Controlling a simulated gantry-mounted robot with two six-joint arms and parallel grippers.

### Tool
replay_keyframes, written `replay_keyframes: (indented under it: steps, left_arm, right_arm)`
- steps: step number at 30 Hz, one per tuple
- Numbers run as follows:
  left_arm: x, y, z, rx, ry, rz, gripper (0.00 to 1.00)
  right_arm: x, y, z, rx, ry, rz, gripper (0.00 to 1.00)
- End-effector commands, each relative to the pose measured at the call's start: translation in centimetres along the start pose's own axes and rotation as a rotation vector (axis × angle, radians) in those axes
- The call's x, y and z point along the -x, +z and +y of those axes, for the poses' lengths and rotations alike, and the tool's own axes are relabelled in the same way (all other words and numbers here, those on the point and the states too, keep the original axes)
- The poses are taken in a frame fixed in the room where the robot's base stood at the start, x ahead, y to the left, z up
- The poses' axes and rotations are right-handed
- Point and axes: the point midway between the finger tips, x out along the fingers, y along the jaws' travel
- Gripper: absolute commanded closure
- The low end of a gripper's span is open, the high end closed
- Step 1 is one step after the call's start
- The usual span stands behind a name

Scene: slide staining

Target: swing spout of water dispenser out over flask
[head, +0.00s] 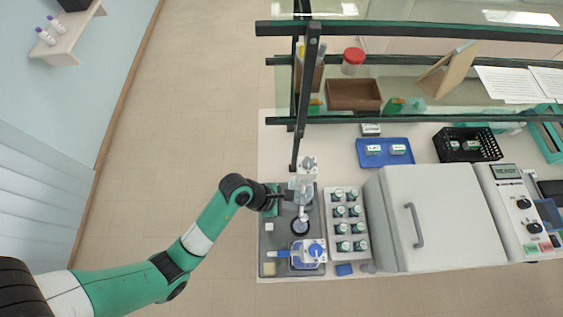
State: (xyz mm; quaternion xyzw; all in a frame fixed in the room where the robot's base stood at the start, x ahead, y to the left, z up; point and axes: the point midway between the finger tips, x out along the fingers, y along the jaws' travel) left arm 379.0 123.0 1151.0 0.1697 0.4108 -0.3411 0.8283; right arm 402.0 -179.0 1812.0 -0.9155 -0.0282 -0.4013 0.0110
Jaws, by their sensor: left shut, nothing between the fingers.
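The water dispenser (308,166) stands at the back of a dark grey tray near the bench's left end. Its spout is small and partly hidden by my left gripper, so I cannot tell exactly where it points. A clear flask-like vessel (300,226) with a dark round base sits in front of it on the tray. My left gripper (290,194) reaches in from the left at the dispenser's front. It is shut with nothing held; whether it touches the spout is unclear. My right gripper is not in view.
A rack of several green-labelled bottles (347,222) stands right of the tray. A blue-topped device (314,250) sits at the tray's front. A white cabinet (450,215) is farther right. A dark shelf post (307,80) rises behind the dispenser. Open floor lies left.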

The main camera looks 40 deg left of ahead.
Motion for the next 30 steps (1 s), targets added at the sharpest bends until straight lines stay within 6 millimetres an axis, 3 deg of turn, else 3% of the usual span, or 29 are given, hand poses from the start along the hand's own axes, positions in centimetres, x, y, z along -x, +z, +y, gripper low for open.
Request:
replay_keyframes:
  steps: [18, 30]
  left_arm:
    - [5.8, 1.9, 0.0, 0.001, 0.0, 0.0, 1.0]
    - [8.2, 2.4, 0.0, 0.0, -0.001, 0.0, 1.0]
  right_arm:
    - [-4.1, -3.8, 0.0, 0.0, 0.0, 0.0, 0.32]
    - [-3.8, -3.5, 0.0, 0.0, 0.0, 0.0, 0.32]
